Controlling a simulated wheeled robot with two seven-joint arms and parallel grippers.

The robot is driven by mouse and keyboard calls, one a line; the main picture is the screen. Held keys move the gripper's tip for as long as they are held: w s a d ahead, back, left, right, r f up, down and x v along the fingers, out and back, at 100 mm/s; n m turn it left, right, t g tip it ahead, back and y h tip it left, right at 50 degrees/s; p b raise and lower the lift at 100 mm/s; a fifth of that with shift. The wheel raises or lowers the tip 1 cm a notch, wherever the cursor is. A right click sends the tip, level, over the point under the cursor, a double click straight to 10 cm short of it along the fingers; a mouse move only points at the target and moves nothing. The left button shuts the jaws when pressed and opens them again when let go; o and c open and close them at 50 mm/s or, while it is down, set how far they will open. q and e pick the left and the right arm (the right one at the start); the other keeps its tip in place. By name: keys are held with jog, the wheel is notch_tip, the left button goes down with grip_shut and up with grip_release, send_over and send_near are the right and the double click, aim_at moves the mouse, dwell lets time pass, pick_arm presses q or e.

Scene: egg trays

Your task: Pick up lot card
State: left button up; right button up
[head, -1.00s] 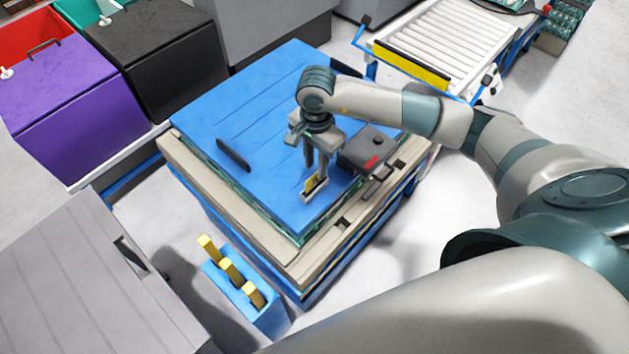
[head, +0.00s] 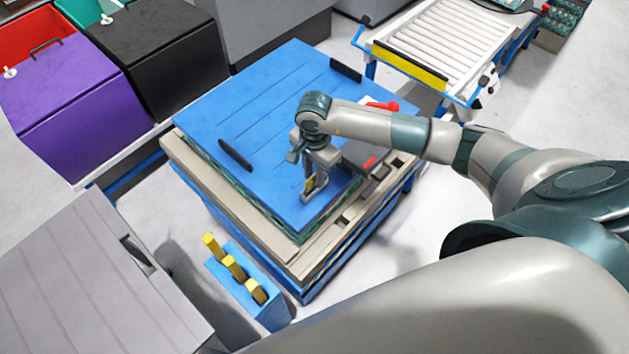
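The lot card is a small yellow card (head: 310,184) in a pale holder near the front corner of the blue lid (head: 262,102) on the pallet stack. My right gripper (head: 309,181) points down right at the card, with its fingers around or just beside it. The fingers and wrist partly hide the card. It is too small to tell whether the fingers are closed on it. The card still appears at its holder. My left gripper is not in view.
A grey box with a red mark (head: 367,162) sits right of the gripper, partly behind my arm. A red-and-white item (head: 383,105) lies behind my forearm. A blue holder with several yellow pieces (head: 245,290) stands in front. A roller conveyor (head: 445,45) is at back right.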

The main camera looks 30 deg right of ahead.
grip_shut()
jog(key=shift+r, duration=0.1)
jog(key=shift+r+b, duration=0.45)
jog(key=shift+b, duration=0.05)
notch_tip(320, 180, up, 2)
jog(key=shift+r+b, duration=0.1)
jog(key=shift+b, duration=0.65)
jog(key=s+d+r+b, duration=0.4)
jog(key=s+d+r, duration=0.3)
jog(key=s, duration=0.2)
jog(key=shift+d+r+b, duration=0.35)
jog(key=shift+d+b, duration=0.05)
jog(key=shift+w, duration=0.1)
